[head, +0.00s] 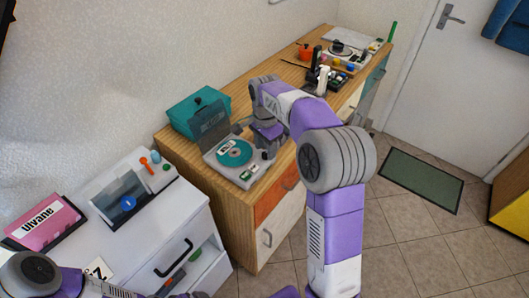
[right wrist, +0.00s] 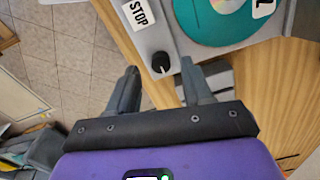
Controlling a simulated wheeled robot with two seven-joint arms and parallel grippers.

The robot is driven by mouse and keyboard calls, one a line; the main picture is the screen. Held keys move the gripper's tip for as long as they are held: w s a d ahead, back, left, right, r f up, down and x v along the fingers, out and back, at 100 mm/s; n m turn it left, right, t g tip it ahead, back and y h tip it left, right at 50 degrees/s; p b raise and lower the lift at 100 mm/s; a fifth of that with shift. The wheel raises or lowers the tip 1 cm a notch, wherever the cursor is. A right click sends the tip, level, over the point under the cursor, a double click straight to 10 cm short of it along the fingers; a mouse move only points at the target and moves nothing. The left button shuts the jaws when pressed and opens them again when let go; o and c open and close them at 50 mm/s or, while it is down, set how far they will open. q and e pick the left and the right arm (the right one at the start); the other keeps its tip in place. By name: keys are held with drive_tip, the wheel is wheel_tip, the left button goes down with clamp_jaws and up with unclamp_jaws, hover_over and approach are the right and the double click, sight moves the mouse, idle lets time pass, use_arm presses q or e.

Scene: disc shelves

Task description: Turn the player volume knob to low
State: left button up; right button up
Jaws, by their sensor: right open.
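The player (head: 215,166) is a light grey box with its dark lid raised, standing on the wooden cabinet. A teal disc (head: 234,152) lies on it; the disc also shows in the right wrist view (right wrist: 212,22). My right gripper (right wrist: 160,80) is open and empty. Its fingertips are on either side of the knob, close to it; contact cannot be told. In the head view my right gripper hides the knob. My left gripper is out of view.
A teal box (head: 192,112) stands behind the player. Further along the cabinet are a dark rack of items (head: 327,80) and a second device (head: 345,50). A white drawer unit (head: 165,225) with a pink Ulvane case (head: 45,220) stands at left, one drawer open.

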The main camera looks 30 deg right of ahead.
drive_tip(key=shift+f, duration=0.95)
drive_tip(key=shift+c, duration=0.4)
clamp_jaws()
